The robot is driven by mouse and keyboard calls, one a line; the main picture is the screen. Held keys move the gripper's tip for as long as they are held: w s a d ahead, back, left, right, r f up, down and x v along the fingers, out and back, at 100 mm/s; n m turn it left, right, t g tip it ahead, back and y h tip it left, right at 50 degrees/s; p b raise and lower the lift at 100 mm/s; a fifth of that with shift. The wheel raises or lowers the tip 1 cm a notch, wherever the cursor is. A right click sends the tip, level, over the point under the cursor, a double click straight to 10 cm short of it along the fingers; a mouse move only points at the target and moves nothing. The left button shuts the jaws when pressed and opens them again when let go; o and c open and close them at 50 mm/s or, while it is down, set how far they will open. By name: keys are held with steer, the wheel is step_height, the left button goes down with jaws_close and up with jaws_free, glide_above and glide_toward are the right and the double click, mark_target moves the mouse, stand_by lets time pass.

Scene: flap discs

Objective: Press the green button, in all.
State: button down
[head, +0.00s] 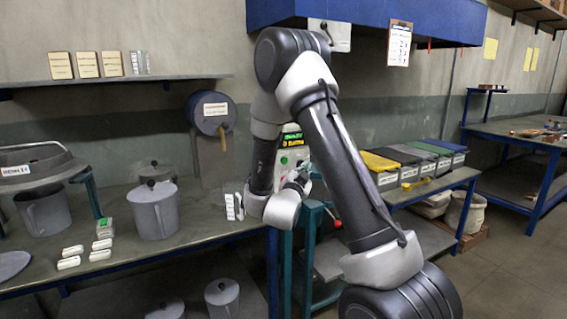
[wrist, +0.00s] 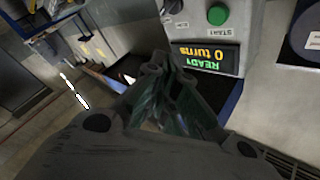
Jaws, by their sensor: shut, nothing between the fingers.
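The green button (wrist: 217,15) sits on a light grey control box (wrist: 255,22) in the wrist view, above a label that reads START. Below it a dark display (wrist: 205,58) shows READY and 0 turns, upside down. My gripper (wrist: 168,62) is shut and empty, its fingertips close to the display's left edge and apart from the green button. In the head view the control box (head: 293,158) with its lit display (head: 292,139) stands behind my arm, which hides part of it. My gripper is small and partly hidden there.
Several lidded bins (head: 385,178) stand on the right bench. A blue hood (head: 365,18) hangs above. Open floor lies at the right.

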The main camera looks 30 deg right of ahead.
mark_target(284, 161)
steer(key=shift+w, duration=0.1)
steer(key=shift+w+a, duration=0.1)
steer(key=shift+w, duration=4.2)
steer(key=shift+w, duration=0.1)
steer(key=shift+w, duration=0.3)
